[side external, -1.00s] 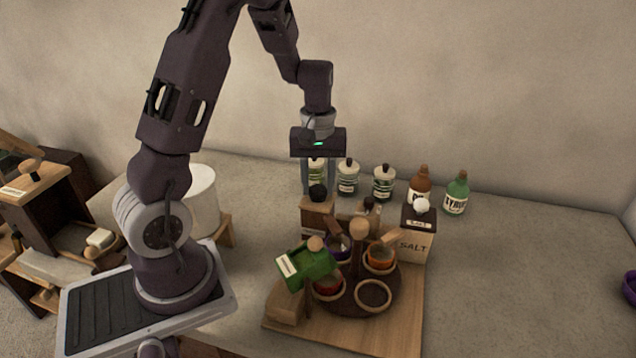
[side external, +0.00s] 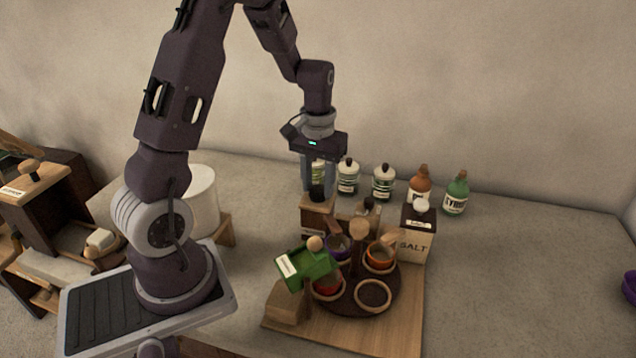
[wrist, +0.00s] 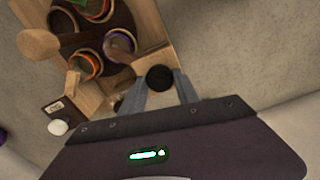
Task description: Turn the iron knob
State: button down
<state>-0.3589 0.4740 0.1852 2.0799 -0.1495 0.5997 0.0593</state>
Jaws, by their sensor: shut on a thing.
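The iron knob (side external: 316,192) is a small black round knob on top of a wooden box (side external: 317,215) at the back left of the wooden board. In the wrist view the black knob (wrist: 160,76) sits between the two grey fingertips. My gripper (side external: 317,188) points down from above and is shut on the knob. The fingers hide part of the knob's sides, and any mark on it is too small to tell.
A round rack with several ringed cups (side external: 373,295) and a green scoop-like box (side external: 308,264) stand in front. A salt box (side external: 416,243) is at the right. Several bottles (side external: 384,184) line the wall behind.

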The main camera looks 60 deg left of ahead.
aim_at(318, 188)
jog(key=c, duration=0.9)
grip_release()
notch_tip(318, 188, up, 7)
jog(key=shift+r, duration=0.1)
jog(key=s+d+r+m+t, duration=0.35)
jog(key=s+d+r, duration=0.45)
jog(key=d+r, duration=0.3)
jog(key=s+d+m+t, duration=0.2)
jog(key=s+d, duration=0.4)
jog(key=s, duration=0.3)
jog(key=shift+s+f+m, duration=0.3)
jog(key=shift+f+m, duration=0.1)
jog(key=shift+m, duration=0.25)
